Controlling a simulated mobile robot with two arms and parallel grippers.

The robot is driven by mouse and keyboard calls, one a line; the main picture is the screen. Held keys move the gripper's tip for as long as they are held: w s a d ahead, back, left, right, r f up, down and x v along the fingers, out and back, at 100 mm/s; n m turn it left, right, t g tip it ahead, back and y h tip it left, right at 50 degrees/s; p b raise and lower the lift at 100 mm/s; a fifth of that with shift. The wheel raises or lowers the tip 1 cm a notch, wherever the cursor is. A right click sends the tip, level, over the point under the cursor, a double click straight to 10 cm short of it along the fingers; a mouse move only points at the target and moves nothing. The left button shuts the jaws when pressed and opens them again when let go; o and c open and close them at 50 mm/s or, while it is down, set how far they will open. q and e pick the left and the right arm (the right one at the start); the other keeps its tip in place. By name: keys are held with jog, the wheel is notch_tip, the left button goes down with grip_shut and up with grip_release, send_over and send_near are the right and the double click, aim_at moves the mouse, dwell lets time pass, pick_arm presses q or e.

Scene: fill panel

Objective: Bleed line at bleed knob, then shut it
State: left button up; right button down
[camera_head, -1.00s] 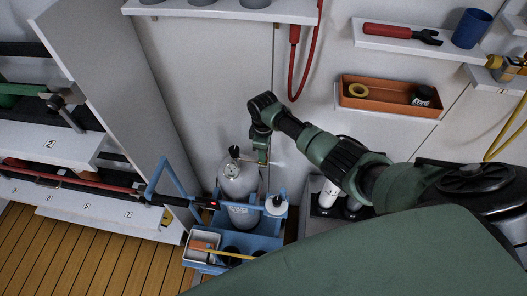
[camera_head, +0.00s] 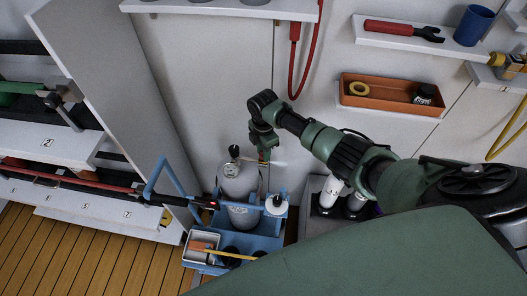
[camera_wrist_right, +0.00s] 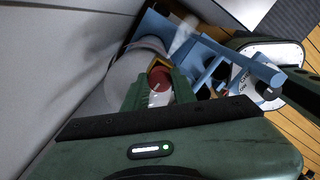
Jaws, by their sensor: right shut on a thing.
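A grey cylinder (camera_head: 239,184) stands in a blue caddy (camera_head: 268,243), with a dark knob (camera_head: 234,151) and a small white dial (camera_head: 231,170) at its top. My right gripper (camera_head: 264,154) points down just right of the cylinder's top. In the right wrist view its green fingers (camera_wrist_right: 158,92) are shut on a round red knob (camera_wrist_right: 159,78), the bleed knob. A thin pale streak (camera_head: 277,163), like a spray, runs to the right beside the fingers. A pale blur also shows in the wrist view (camera_wrist_right: 184,38).
The caddy also holds a white bottle (camera_head: 276,204) and a small bin (camera_head: 201,249). A dark rod with a red tip (camera_head: 212,205) reaches it from the left. An orange tray (camera_head: 392,97) and a red hose (camera_head: 298,60) are on the wall.

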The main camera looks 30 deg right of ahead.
jog(key=shift+n, duration=0.3)
dwell(0.4)
jog(key=c, duration=1.1)
grip_release()
jog(key=shift+c, duration=0.2)
jog(key=shift+r+b, duration=0.45)
jog(key=shift+r, duration=3.45)
